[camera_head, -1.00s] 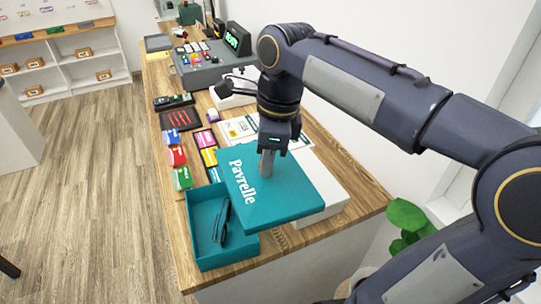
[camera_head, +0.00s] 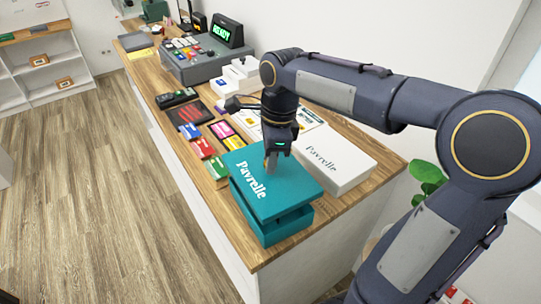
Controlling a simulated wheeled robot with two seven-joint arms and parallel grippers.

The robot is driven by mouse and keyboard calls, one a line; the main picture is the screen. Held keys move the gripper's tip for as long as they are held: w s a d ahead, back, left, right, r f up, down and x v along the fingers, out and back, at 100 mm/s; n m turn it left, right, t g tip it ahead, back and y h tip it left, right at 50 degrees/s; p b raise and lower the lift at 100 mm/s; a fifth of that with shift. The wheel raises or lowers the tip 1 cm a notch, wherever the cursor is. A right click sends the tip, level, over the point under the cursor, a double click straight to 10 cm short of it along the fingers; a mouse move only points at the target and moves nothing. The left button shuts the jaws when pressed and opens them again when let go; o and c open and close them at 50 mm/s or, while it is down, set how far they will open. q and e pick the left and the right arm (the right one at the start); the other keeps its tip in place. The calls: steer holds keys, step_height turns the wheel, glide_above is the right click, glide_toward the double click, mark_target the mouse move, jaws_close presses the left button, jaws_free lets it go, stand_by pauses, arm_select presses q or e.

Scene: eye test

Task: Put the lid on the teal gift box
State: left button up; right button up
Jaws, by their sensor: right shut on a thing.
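The teal lid (camera_head: 292,192), lettered "Pavrelle" in white, is in the grip of my right gripper (camera_head: 271,164). The gripper points down and is shut on the lid near its far side. The teal gift box (camera_head: 287,230) stands on the wooden counter near its front edge. The lid is over the box and covers its opening from this view. The box's front and right walls show below the lid, with a dark gap between them at the right. I cannot tell whether lid and box touch. The box's inside is hidden. My left gripper is not in view.
A white "Pavrelle" box (camera_head: 345,166) lies right of the lid. Several coloured card packs (camera_head: 202,148) lie to the left, with a dark tray (camera_head: 189,116) behind them. A cash register (camera_head: 196,62) stands farther back. A plant (camera_head: 428,175) is beyond the counter's right end.

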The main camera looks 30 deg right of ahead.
steer(key=shift+f+b, duration=1.75)
steer(key=shift+f, duration=0.9)
steer(key=shift+p, duration=0.35)
steer(key=shift+f+b, duration=0.85)
steer(key=shift+f, duration=0.35)
stand_by(0.8)
steer(key=o, duration=1)
steer(key=shift+o, duration=0.2)
steer(key=shift+r, duration=0.1)
steer(key=r, duration=0.7)
steer(key=shift+s+d+r+p, duration=0.2)
steer(key=shift+d+r+p, duration=0.1)
steer(key=shift+d+p, duration=0.1)
